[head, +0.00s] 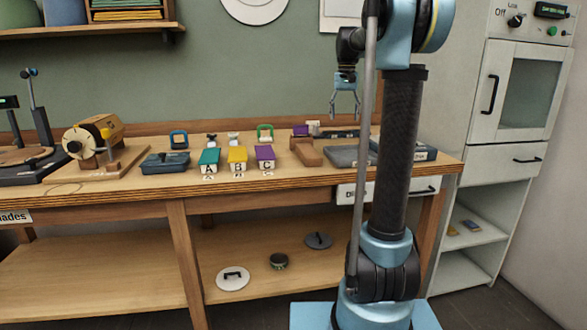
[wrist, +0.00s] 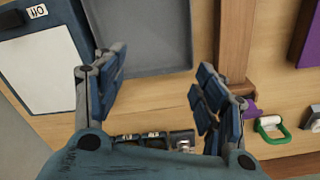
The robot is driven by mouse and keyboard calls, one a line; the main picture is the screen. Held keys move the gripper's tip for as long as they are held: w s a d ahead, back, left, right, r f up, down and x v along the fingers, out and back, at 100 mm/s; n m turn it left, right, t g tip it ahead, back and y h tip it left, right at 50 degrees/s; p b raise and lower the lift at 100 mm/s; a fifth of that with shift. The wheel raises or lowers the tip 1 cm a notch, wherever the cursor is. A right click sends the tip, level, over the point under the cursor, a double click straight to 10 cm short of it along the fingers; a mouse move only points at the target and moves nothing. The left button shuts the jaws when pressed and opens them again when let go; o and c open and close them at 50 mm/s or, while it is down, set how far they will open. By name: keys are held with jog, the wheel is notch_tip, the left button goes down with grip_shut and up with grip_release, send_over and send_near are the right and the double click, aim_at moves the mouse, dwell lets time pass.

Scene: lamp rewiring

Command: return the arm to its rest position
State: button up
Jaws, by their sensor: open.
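My gripper (head: 345,104) hangs from my raised arm above the right part of the workbench (head: 90,199) in the head view. Its fingers point down and are apart, with nothing between them. In the wrist view my gripper (wrist: 160,88) is also open and empty, above a grey tray (wrist: 145,30) and a wooden block (wrist: 234,40). Neither finger appears to hold anything.
Teal, yellow and purple blocks (head: 265,153) marked A, B and C stand mid-bench. A tan motor-like device (head: 92,135) is at the left. A white cabinet (head: 513,90) stands at the right. A shelf (head: 90,30) hangs upper left. Lids lie on the lower shelf (head: 110,275).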

jog(key=s+f+n+t, duration=0.1)
jog(key=s+f, duration=1.3)
jog(key=s, duration=0.5)
jog(key=s+f+n+t, duration=0.1)
jog(key=s+f, duration=1.4)
jog(key=s, duration=0.5)
jog(key=shift+a+f, duration=0.15)
jog(key=shift+f, duration=0.1)
